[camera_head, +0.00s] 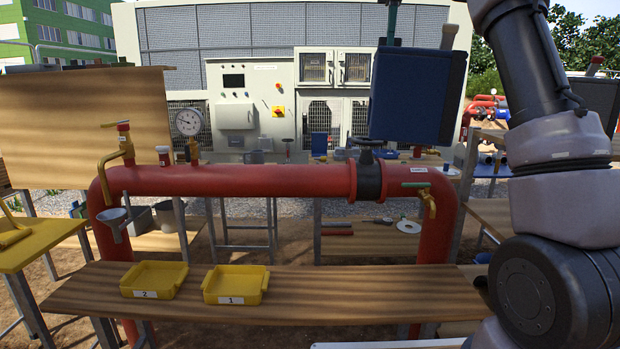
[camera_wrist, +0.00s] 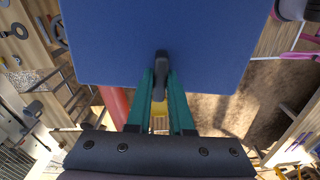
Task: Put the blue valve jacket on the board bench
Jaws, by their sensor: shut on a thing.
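The blue valve jacket (camera_head: 418,95) hangs upright in the air at the upper right of centre in the head view, above the red pipe. It fills the top of the wrist view (camera_wrist: 150,40). My gripper (camera_wrist: 160,72) is shut on the jacket's dark tab with its green fingers. In the head view only part of a green finger (camera_head: 391,22) shows above the jacket. A bare black valve (camera_head: 367,180) with a handwheel sits on the pipe below. A large upright wooden board (camera_head: 80,125) stands at left; I cannot tell which bench is the board bench.
The red pipe (camera_head: 250,180) crosses the view, with a gauge (camera_head: 188,123) and taps. A wooden bench (camera_head: 380,292) in front bears two yellow trays (camera_head: 153,279) (camera_head: 235,284); its right half is clear. A dark panel-like object (camera_head: 592,100) stands behind my arm.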

